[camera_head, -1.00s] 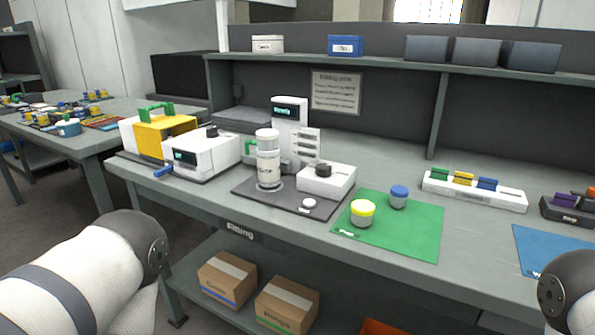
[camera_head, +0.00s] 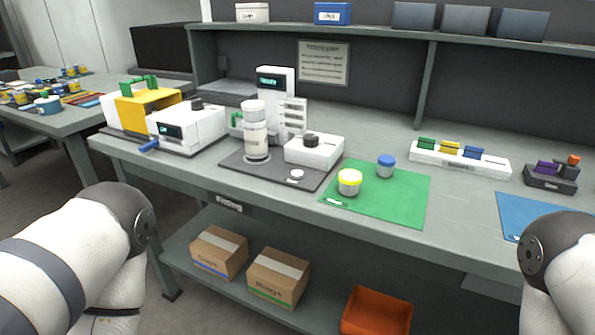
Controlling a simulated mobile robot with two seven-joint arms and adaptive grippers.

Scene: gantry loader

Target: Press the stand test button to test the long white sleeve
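The test stand (camera_head: 276,97) stands on a dark base plate (camera_head: 243,171) on the bench, with a small lit display at its top. A long white sleeve (camera_head: 255,135) stands upright on the plate at the stand's left front. A round white button (camera_head: 297,174) lies near the plate's front right corner. A white box with a dark knob (camera_head: 314,150) sits behind the button. Both my arms show only at the lower left and lower right. Neither gripper is in view.
A green mat (camera_head: 390,205) holds a yellow-lidded jar (camera_head: 349,182) and a blue-lidded jar (camera_head: 386,166). A white and yellow machine (camera_head: 150,107) stands at left. A white rack (camera_head: 460,158) and a blue mat (camera_head: 540,214) lie right. Boxes sit on the lower shelf.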

